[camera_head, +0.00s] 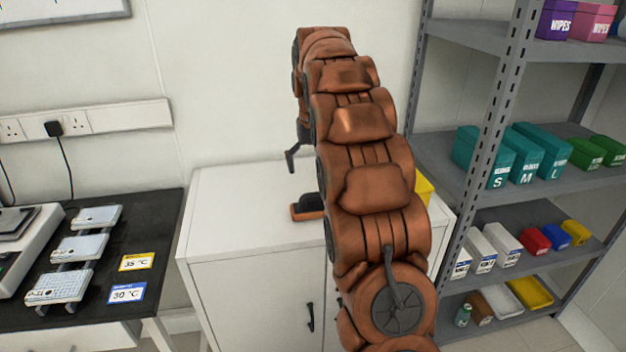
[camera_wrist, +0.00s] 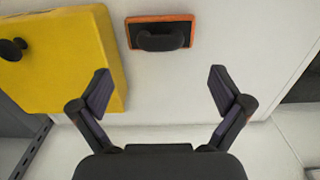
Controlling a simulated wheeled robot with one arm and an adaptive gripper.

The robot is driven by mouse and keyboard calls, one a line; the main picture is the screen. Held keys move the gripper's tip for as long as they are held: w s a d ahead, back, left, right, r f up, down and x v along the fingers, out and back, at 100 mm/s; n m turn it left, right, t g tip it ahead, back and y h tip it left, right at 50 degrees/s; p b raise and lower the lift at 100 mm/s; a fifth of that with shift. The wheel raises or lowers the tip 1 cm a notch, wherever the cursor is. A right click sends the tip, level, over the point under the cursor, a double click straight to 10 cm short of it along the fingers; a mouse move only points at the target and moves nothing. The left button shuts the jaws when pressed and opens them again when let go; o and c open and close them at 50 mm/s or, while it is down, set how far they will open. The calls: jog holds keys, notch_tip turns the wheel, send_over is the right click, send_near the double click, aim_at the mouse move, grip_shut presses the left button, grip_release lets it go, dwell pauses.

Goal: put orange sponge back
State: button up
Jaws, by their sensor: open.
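The orange sponge (camera_head: 308,213), a flat orange block with a dark top and black handle, lies on the white cabinet top (camera_head: 240,215), left of my arm. In the wrist view the orange sponge (camera_wrist: 160,34) is whole, at the top centre, its black handle facing the camera. My gripper (camera_wrist: 160,90) is open and empty. Its two fingers are spread wide, and the sponge lies beyond the tips, centred between them in the picture. In the head view only one dark finger shows beside my arm; the rest is hidden.
A yellow block with a black knob (camera_wrist: 70,60) lies left of the sponge in the wrist view; my arm mostly hides it in the head view. A grey shelf rack (camera_head: 470,35) with boxes and bins stands right. A black bench (camera_head: 150,225) stands left.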

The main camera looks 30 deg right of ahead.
jog(key=shift+r, duration=0.75)
jog(key=s+a+n, duration=0.2)
jog(key=s+a, duration=1.3)
jog(key=s+a+f+n, duration=0.1)
jog(key=s+a+f, duration=0.2)
jog(key=s, duration=0.4)
jog(key=s+a+f+g, duration=0.1)
jog(key=s+a+f, duration=0.2)
jog(key=s, duration=0.5)
jog(key=s+a+f+n, duration=0.1)
jog(key=s+a+f, duration=0.2)
jog(key=s, duration=0.4)
jog(key=shift+s+f+n+g, duration=0.25)
jog(key=shift+f+n+g, duration=0.05)
jog(key=shift+f+g, duration=0.1)
notch_tip(320, 180, up, 6)
jog(key=p, duration=0.5)
jog(key=shift+p, duration=0.35)
